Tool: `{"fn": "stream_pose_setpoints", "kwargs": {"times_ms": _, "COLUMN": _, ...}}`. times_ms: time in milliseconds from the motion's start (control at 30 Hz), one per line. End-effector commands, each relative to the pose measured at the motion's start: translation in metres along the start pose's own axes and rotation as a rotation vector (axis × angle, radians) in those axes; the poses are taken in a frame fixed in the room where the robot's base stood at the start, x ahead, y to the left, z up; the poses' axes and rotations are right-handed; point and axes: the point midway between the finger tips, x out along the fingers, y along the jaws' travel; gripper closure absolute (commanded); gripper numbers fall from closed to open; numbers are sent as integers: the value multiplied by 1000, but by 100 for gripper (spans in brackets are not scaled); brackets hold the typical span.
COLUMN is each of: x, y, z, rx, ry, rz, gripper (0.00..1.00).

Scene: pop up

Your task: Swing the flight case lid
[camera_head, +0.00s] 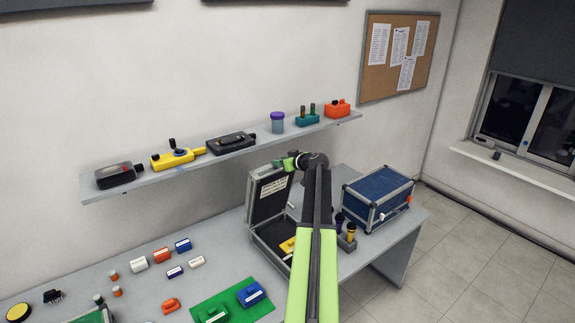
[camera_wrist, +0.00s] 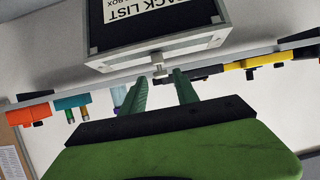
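An open case with silver edges (camera_head: 262,226) stands on the table, its dark lid (camera_head: 268,193) raised roughly upright. A white label shows on the lid's inner face. A yellow item (camera_head: 288,245) lies in the case, partly hidden by my arm. My gripper (camera_head: 290,162) is at the lid's top edge. In the wrist view, the lid (camera_wrist: 150,45) shows its "PACK LIST" label and a small metal catch (camera_wrist: 158,66) on its edge. My green fingers (camera_wrist: 160,74) are apart, with the catch just beyond and between their tips. Contact cannot be told.
A closed blue case with metal edges (camera_head: 378,198) stands on the table to the right. A wall shelf (camera_head: 225,158) with several devices runs behind the lid. Small blocks and a green mat (camera_head: 232,302) lie to the left. Dark cups (camera_head: 347,237) stand right of my arm.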

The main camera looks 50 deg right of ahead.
Motion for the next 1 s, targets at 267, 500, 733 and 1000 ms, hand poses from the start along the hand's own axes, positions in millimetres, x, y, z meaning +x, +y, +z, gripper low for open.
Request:
{"fn": "stream_pose_setpoints", "kwargs": {"times_ms": 267, "x": 25, "y": 0, "z": 0, "rx": -1, "ry": -1, "rz": 0, "gripper": 77}}
{"fn": "stream_pose_setpoints", "kwargs": {"times_ms": 500, "x": 25, "y": 0, "z": 0, "rx": 0, "ry": 0, "rz": 0, "gripper": 100}}
{"fn": "stream_pose_setpoints", "kwargs": {"times_ms": 733, "x": 14, "y": -1, "z": 11, "rx": 0, "ry": -1, "rz": 0, "gripper": 100}}
{"fn": "stream_pose_setpoints", "kwargs": {"times_ms": 1000, "x": -4, "y": -1, "z": 28, "rx": -1, "ry": -2, "rz": 1, "gripper": 100}}
